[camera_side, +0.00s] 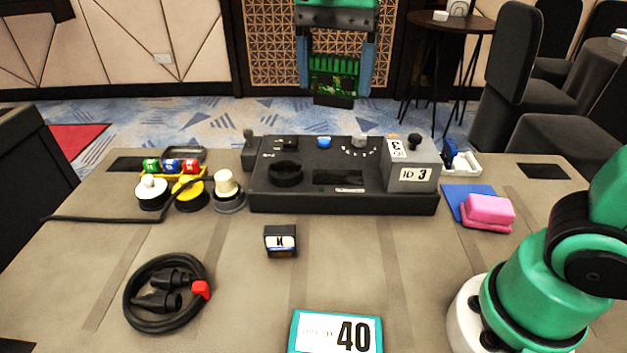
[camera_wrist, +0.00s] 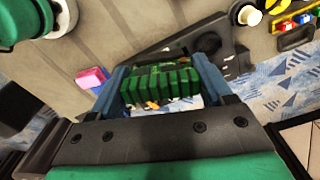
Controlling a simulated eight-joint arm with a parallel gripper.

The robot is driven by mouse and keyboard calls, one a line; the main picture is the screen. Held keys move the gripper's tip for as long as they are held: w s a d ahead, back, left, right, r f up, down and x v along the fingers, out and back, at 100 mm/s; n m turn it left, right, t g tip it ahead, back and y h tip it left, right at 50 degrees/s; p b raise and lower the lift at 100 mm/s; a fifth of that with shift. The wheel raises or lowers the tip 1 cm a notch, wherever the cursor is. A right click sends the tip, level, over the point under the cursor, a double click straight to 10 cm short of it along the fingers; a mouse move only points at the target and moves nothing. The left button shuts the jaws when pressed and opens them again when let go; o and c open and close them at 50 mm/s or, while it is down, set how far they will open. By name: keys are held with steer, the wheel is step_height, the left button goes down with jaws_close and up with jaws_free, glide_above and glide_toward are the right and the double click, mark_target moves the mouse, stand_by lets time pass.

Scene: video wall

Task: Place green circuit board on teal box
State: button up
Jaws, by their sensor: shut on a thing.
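My gripper (camera_side: 338,75) hangs high at the top middle of the side view, beyond the far edge of the table. It is shut on the green circuit board (camera_side: 335,76), which has a row of green blocks and sits between the two blue fingers. The board also shows in the wrist view (camera_wrist: 160,85), gripped between the fingers. The teal box (camera_side: 337,332) sits at the table's near edge in the side view, with a white label reading 40; its lower part is cut off by the frame. The board is far from the box and well above the floor.
A black control panel (camera_side: 340,200) with a grey ID 3 box (camera_side: 412,173) stands at the table's back. A small black box (camera_side: 281,241), a coiled black cable (camera_side: 166,292) and a pink block (camera_side: 489,211) lie around.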

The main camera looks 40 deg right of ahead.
steer(key=s+a+n, duration=0.4)
steer(key=s+a, duration=0.1)
steer(key=a, duration=0.2)
steer(key=n, duration=0.4)
glide_above(336, 335)
steer(key=f, duration=0.1)
step_height(336, 335, down, 19)
steer(key=shift+f, duration=0.1)
steer(key=shift+f, duration=0.15)
steer(key=o, duration=1.2)
